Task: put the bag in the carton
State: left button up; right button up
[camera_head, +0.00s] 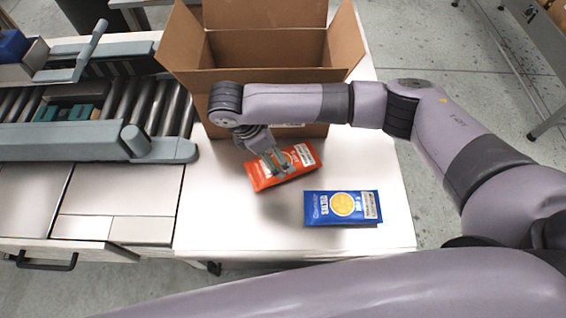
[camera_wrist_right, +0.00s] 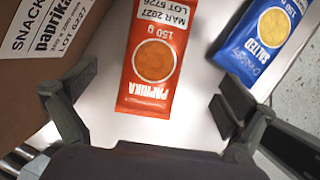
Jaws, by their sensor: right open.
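An orange-red paprika bag (camera_head: 303,155) lies flat on the white table, just in front of an open brown carton (camera_head: 346,42). A blue salted bag (camera_head: 325,208) lies nearer and to the right. My right gripper (camera_head: 276,163) is open over the orange-red bag and hides part of it. In the right wrist view, the paprika bag (camera_wrist_right: 156,60) lies beyond and between the spread fingers (camera_wrist_right: 150,108), with nothing held. The blue bag (camera_wrist_right: 262,38) shows at right. The carton (camera_wrist_right: 20,95) at left bears a label reading snack, paprika. My left gripper is not in view.
A roller conveyor (camera_head: 165,100) with grey side rails stands left of the table, with a drawer and handle below. The carton's flaps stand open and its visible interior looks empty. The table (camera_head: 225,215) is bare at its front left. Grey floor lies right.

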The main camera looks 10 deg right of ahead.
jog(key=x, duration=0.4)
jog(key=shift+a, duration=0.1)
jog(key=x, duration=0.5)
jog(key=shift+w+a+f, duration=0.15)
jog(key=shift+w+a, duration=0.05)
jog(key=shift+a, duration=0.15)
jog(key=c, duration=1.4)
